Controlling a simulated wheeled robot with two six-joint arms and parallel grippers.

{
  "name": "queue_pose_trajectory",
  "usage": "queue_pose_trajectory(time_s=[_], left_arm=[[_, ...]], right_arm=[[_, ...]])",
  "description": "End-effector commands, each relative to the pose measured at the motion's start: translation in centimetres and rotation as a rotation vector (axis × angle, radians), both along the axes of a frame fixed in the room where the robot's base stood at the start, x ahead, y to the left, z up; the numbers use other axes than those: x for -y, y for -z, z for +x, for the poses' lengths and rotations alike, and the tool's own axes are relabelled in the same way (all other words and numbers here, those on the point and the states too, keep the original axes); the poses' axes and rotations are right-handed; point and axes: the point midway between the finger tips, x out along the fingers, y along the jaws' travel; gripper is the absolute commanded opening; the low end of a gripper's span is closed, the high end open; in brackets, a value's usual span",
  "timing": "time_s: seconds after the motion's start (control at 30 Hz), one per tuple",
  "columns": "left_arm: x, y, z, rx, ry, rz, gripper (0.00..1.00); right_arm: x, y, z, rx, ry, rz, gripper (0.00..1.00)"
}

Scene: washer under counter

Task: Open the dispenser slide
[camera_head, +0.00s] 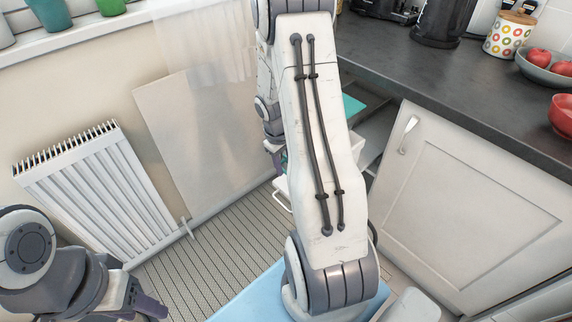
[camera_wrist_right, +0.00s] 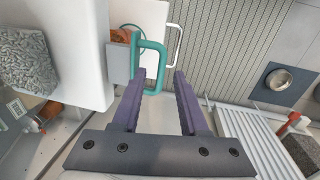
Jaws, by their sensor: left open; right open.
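In the right wrist view, a teal U-shaped handle (camera_wrist_right: 148,46) sticks out from a grey block on the edge of a white body (camera_wrist_right: 68,70); I take this handle to be part of the dispenser slide. My right gripper (camera_wrist_right: 161,74) is open, with the handle's outer bar between its purple fingertips. I cannot tell whether they touch it. In the head view my right arm covers most of this area, and only a bit of teal shows beside the arm. My left gripper (camera_head: 142,304) is at the bottom left, away from the handle, with its fingers only partly visible.
A white radiator (camera_head: 92,190) stands by the left wall. A dark counter (camera_head: 450,85) with bowls and a canister runs along the right, above a white cabinet door (camera_head: 470,200). A ribbed mat (camera_head: 215,255) covers the floor. A white bar handle (camera_wrist_right: 175,45) is close beyond the teal one.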

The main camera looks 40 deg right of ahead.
Motion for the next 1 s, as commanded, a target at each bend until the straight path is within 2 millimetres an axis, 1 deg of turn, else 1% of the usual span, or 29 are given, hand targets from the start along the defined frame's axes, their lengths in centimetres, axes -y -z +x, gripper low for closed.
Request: queue_pose_trajectory(time_s=[0.03,0.2,0.3,0.43,0.6,1.0], left_arm=[[0.0,-0.5,0.0,0.0,0.0,0.0,0.5],[0.0,-1.5,0.0,0.0,0.0,0.0,0.5],[0.0,-1.8,0.0,0.0,0.0,0.0,0.5],[0.0,-2.1,0.0,0.0,0.0,0.0,0.5],[0.0,-2.3,0.0,0.0,0.0,0.0,0.5],[0.0,-2.2,0.0,0.0,0.0,0.0,0.5]], right_arm=[[-0.1,-1.3,0.1,0.004,-0.001,-0.002,0.43],[-0.7,-4.8,0.0,0.005,-0.001,-0.002,0.43],[-1.0,-6.6,0.0,0.006,-0.001,-0.002,0.43],[-1.3,-8.3,0.0,0.005,-0.001,-0.001,0.43],[-1.5,-9.3,-0.1,0.003,-0.001,0.0,0.43],[-1.5,-9.3,-0.1,0.002,-0.001,0.0,0.43]])
